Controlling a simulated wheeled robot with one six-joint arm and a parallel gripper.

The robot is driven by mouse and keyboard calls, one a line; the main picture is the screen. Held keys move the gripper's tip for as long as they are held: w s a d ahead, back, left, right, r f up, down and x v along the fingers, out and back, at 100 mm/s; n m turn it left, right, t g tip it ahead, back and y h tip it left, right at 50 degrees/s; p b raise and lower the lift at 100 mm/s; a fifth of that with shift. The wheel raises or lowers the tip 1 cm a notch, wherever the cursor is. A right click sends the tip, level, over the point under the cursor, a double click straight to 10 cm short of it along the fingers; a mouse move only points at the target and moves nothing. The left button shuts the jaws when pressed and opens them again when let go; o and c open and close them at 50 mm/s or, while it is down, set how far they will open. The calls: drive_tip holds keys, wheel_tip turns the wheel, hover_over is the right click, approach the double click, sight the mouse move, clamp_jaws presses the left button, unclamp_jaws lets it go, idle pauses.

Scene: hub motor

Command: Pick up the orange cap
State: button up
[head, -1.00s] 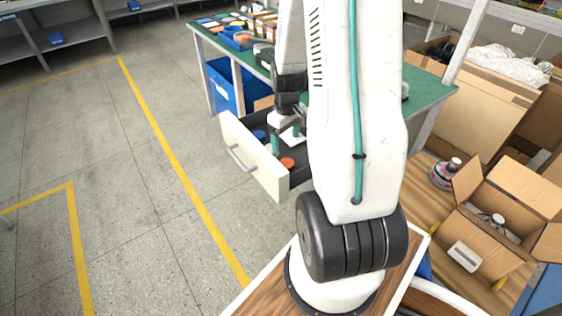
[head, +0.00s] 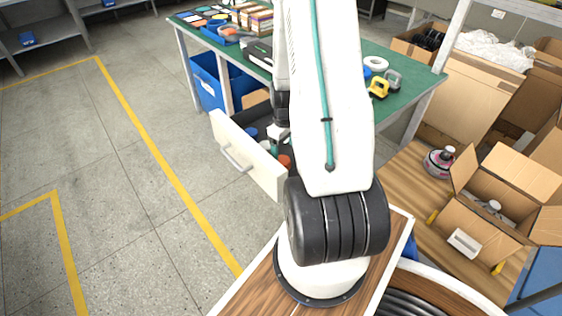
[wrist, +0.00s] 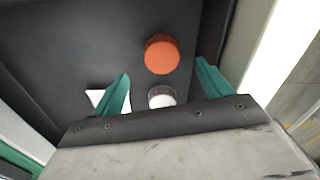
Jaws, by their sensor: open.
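The orange cap (wrist: 162,54) lies on the dark floor of the open drawer (head: 232,146). It also shows in the head view (head: 284,161), close beside my gripper and partly hidden by the drawer front. In the wrist view my gripper (wrist: 163,69) is open, with one teal finger on either side. The cap lies just beyond and between the fingertips, apart from both. A small white and grey round piece (wrist: 162,97) lies between the fingers, nearer the palm. A white piece (wrist: 95,97) lies partly behind the left finger.
A blue piece (head: 251,132) is also in the drawer. The drawer walls are close around my gripper. The green table (head: 405,92) above holds trays, boxes and a yellow item (head: 378,88). Open cardboard boxes (head: 495,205) stand at right. The floor at left is clear.

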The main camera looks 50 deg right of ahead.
sight(283, 160)
wheel_tip(283, 160, down, 6)
drive_tip(key=shift+w+a+r, duration=0.15)
drive_tip(key=c, duration=1)
